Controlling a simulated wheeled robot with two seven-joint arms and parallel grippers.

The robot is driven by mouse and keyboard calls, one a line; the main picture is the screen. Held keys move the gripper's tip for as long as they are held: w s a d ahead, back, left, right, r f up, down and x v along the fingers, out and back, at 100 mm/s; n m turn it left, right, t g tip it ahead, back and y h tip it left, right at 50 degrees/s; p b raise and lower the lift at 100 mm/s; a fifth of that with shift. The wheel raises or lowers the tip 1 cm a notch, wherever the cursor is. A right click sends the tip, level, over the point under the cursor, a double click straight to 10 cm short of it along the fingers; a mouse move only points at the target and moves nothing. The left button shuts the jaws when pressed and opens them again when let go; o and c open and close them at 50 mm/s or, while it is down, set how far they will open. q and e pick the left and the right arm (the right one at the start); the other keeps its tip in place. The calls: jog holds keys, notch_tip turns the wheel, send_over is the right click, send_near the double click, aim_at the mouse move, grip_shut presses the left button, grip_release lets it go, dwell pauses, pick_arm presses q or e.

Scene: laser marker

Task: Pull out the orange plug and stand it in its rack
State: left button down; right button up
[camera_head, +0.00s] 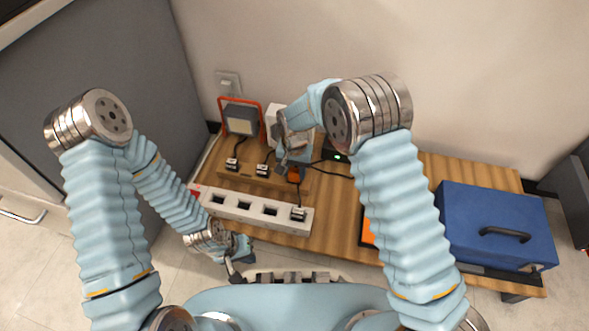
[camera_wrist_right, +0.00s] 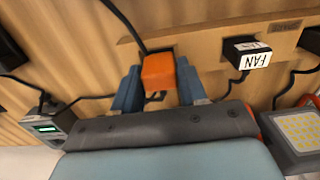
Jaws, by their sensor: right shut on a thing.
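The orange plug (camera_head: 294,175) is between the fingers of my right gripper (camera_head: 292,161), which is shut on it. In the right wrist view the plug (camera_wrist_right: 158,71) sits between the two blue fingers of the gripper (camera_wrist_right: 157,90). It is at the wooden rack (camera_head: 276,180), at the right of two black plugs with white labels; whether it is seated in its slot I cannot tell. The rack (camera_wrist_right: 215,50) also shows in the right wrist view, with a plug labelled FAN (camera_wrist_right: 247,53). My left gripper (camera_head: 236,268) is low in front of the table, away from the plugs; its fingers are unclear.
A work lamp (camera_head: 240,118) stands behind. A blue case (camera_head: 490,215) is at right. Black cables cross the wooden table (camera_head: 333,215).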

jog(key=shift+f+b, duration=0.4)
jog(key=shift+f, duration=0.35)
jog(key=o, duration=1.2)
notch_tip(320, 180, up, 14)
jog(key=p, duration=0.3)
notch_tip(320, 180, up, 6)
jog(key=p, duration=0.5)
send_over(294, 170)
jog(key=shift+d, duration=0.1)
